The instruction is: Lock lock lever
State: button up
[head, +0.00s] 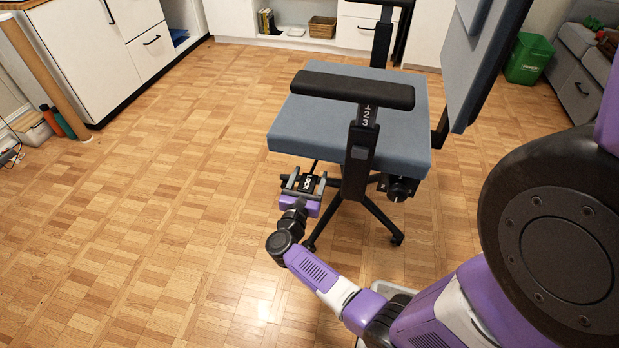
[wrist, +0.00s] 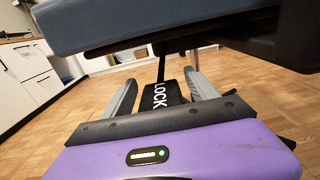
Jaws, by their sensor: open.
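The lock lever (head: 309,182) is a black paddle marked LOCK in white, beside the lower left of the blue-grey office chair seat (head: 400,135). In the wrist view the lever (wrist: 160,96) hangs by a thin stem under the seat edge (wrist: 150,27). My gripper (head: 305,180) is open, with its grey fingers on either side of the paddle. In the wrist view my gripper (wrist: 162,82) shows a gap from the paddle to the left finger; the right finger is closer. Whether either finger touches it is unclear.
A black armrest (head: 352,90) rises over the seat. A black knob (head: 400,188) sits under the seat on the right. The chair's legs (head: 378,219) spread below. Parquet floor (head: 150,230) on the left is clear. White cabinets (head: 90,50) and a green bin (head: 529,60) stand farther off.

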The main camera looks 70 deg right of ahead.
jog(key=shift+c, duration=0.2)
grip_shut()
jog(key=shift+r, duration=0.1)
